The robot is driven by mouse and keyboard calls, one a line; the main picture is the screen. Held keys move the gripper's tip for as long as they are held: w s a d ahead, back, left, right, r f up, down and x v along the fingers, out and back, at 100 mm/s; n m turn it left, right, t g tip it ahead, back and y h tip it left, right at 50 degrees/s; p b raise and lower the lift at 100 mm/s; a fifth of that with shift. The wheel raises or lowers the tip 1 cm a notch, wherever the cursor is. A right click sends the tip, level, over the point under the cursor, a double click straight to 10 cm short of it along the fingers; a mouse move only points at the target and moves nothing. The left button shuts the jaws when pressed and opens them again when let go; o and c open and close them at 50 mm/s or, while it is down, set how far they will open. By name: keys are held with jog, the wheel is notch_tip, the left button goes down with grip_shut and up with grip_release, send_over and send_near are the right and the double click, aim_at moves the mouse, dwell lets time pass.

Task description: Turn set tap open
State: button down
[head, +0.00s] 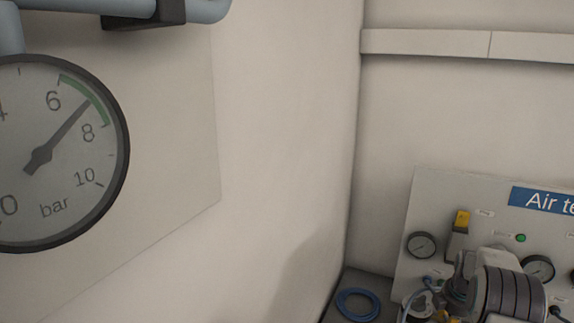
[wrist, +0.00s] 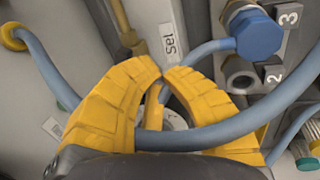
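In the wrist view, my gripper (wrist: 163,73) has its two yellow fingers drawn together, with the tips meeting or almost meeting. Just below the "Set" label (wrist: 169,40), a small yellow lever (wrist: 153,108), seemingly the set tap, shows in the gap between the fingers. A pale round piece (wrist: 177,122) with a mark sits beside it. The fingers and a hose hide much of the tap, and I cannot tell whether the tips grip it. In the head view my arm covers this part of the panel.
A blue hose (wrist: 215,137) crosses the fingers. A blue cap (wrist: 256,35) and ports labelled 2 and 3 lie at the right. In the head view, a large gauge (head: 60,150) reads between 6 and 8 bar, and a coiled blue hose (head: 341,303) lies beside the air test panel (head: 425,200).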

jog(key=shift+w+d+p, duration=0.4)
jog(key=shift+w, duration=0.05)
dwell(1.4)
jog(key=shift+s+a+b, duration=0.15)
jog(key=shift+s+b, duration=0.05)
jog(key=shift+b, duration=0.15)
jog(key=shift+s+a, duration=0.1)
jog(key=w+p+v, duration=0.1)
jog(key=p+v, duration=0.2)
jog(key=v, duration=0.3)
jog(key=shift+d, duration=0.3)
jog(key=shift+r, duration=0.15)
jog(key=shift+p, duration=0.3)
